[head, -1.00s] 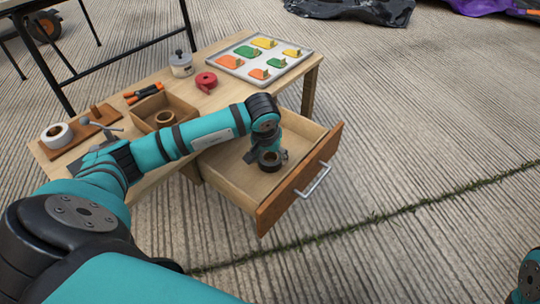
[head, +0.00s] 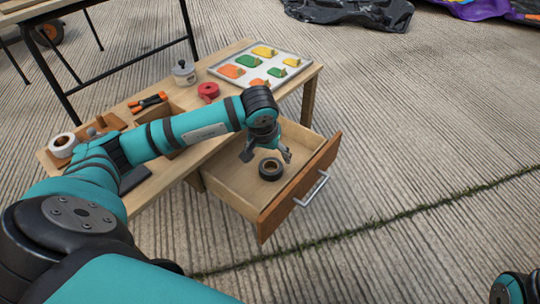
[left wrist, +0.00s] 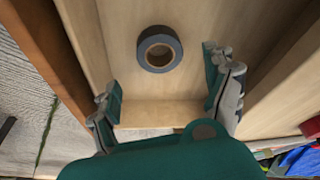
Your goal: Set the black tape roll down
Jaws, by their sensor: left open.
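The black tape roll (head: 271,168) lies flat on the bottom of the open wooden drawer (head: 229,180). In the left wrist view the tape roll (left wrist: 160,49) shows its tan core, with bare drawer floor around it. My left gripper (head: 267,157) is above the drawer, just behind and above the roll and apart from it. Its two fingers are spread wide and empty, and in the left wrist view the gripper (left wrist: 165,98) has nothing between its fingertips. My right gripper does not show; only a bit of my right arm is at the lower right edge.
On the workbench (head: 220,145) are a red tape roll (head: 208,91), a tray of coloured shapes (head: 262,66), a grey pot (head: 184,72), orange-handled pliers (head: 148,103) and a white roll (head: 62,144). The drawer front (head: 300,188) stands out over clear concrete.

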